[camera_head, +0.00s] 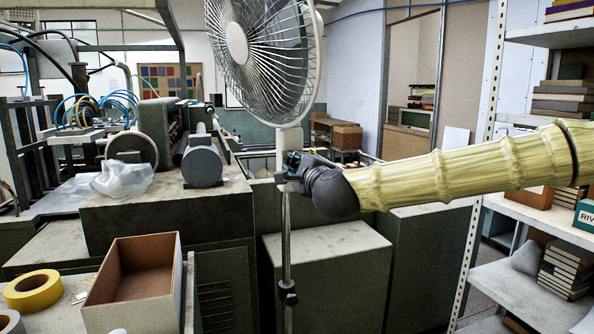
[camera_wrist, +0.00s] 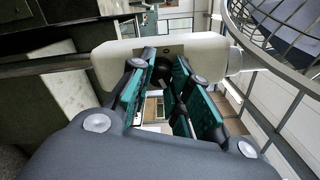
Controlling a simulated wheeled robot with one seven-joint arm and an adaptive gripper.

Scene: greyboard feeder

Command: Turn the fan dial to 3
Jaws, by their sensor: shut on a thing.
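The pedestal fan (camera_head: 237,43) stands upright with a white round cage on a thin grey pole (camera_head: 286,245). My gripper (camera_head: 289,172) is at the control housing just below the fan head. In the wrist view the pale control housing (camera_wrist: 112,62) lies across the top, with part of the fan cage (camera_wrist: 287,75) at the upper right. My gripper (camera_wrist: 166,68) has its green-padded fingers converging on the housing's face, shut on the dark fan dial (camera_wrist: 165,61). The dial is mostly hidden between the fingertips. Its numbers and pointer cannot be read.
Grey machinery (camera_head: 203,160) stands behind and left of the fan. An open box (camera_head: 182,285) and a yellow tape roll (camera_head: 33,291) lie at the lower left. A grey cabinet (camera_head: 325,250) stands behind the pole. Shelves with books (camera_head: 565,110) are at the right.

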